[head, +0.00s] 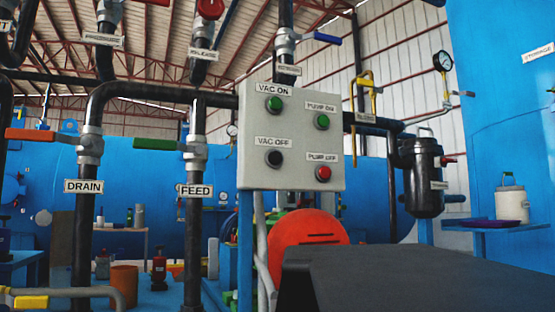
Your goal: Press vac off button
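The vac off button (274,158) is a round black button on the light grey control panel (300,181) in the middle of the head view. It sits at the panel's lower left, under a white label reading VAC OFF. The green vac on button (274,104) is above it. The green pump on button (321,121) is at the upper right, and the red pump off button (323,173) is at the lower right. Nothing covers the buttons. Whether any is pressed in cannot be told. My gripper does not show in this view.
Left of the panel stand black pipes, labelled DRAIN (84,187) and FEED (195,191), with an orange lever (30,135) and a green lever (155,144). A red-orange round part (300,243) is below the panel. A black canister (424,178) hangs to the right.

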